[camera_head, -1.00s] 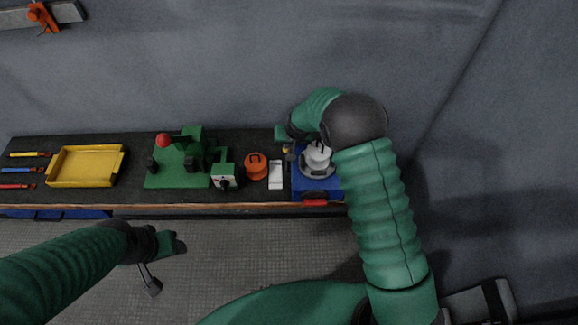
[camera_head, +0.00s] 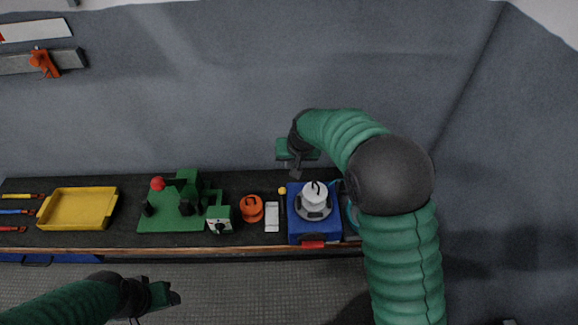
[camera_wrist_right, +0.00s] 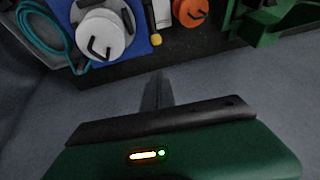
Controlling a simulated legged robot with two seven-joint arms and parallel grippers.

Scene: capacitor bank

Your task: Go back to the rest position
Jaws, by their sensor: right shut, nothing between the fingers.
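My right gripper (camera_head: 297,172) is shut and empty, held above the back edge of the bench near the wall, behind the blue box. In the right wrist view its closed fingers (camera_wrist_right: 157,92) point toward the bench. My left gripper (camera_head: 165,296) is at the lower left, in front of the bench and apart from it; I cannot tell whether its fingers are open or shut. The blue box (camera_head: 296,232) stands on the bench and carries a grey and white capacitor-like part (camera_head: 316,196) with a black hook handle.
The bench (camera_head: 240,185) also carries a yellow tray (camera_head: 58,222), a green fixture (camera_head: 160,222) with a red ball, an orange weight (camera_head: 250,208) and a white block (camera_head: 272,217). Colored tools lie at the far left. A teal cable (camera_wrist_right: 40,30) lies beside the blue box. The wall is close behind.

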